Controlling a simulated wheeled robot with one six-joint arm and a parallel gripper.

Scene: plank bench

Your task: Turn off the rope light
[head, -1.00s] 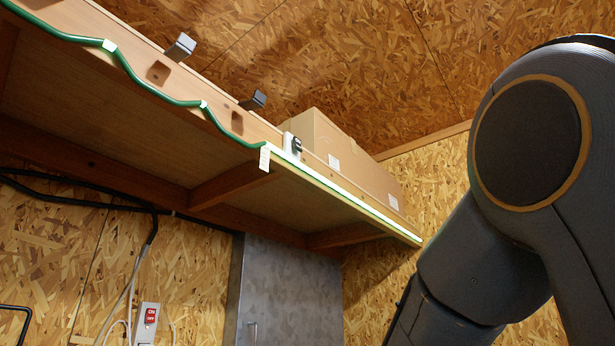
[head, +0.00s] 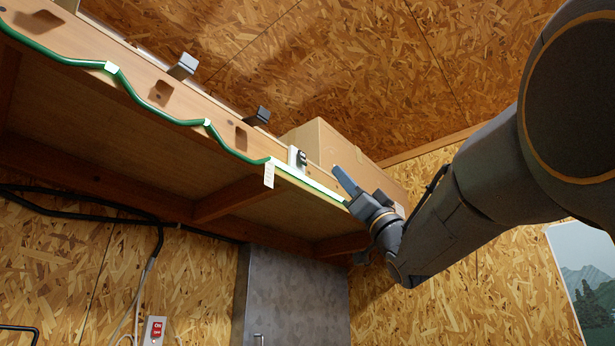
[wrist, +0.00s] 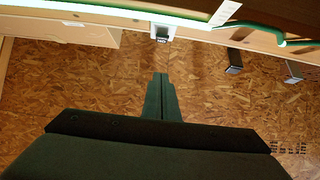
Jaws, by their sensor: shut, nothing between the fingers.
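The rope light (head: 312,182) runs along the shelf's front edge, and its right stretch glows white. The glowing stretch also shows at the top of the wrist view (wrist: 130,9). A small white switch box with a dark rocker (head: 298,158) sits on the shelf front, just above the lit strip; it also shows at the top middle of the wrist view (wrist: 162,33). My gripper (head: 343,176) is shut and empty, right of the switch box and apart from it. In the wrist view its closed fingertips (wrist: 161,77) point toward the switch box. Which way the rocker is tilted cannot be told.
A green cable (head: 150,106) sags along the shelf to the left, beside dark brackets (head: 257,116). A white tag (head: 269,174) hangs near the switch box. A cardboard box (head: 315,142) stands on the shelf behind. A red ON/OFF box (head: 154,329) is on the wall below.

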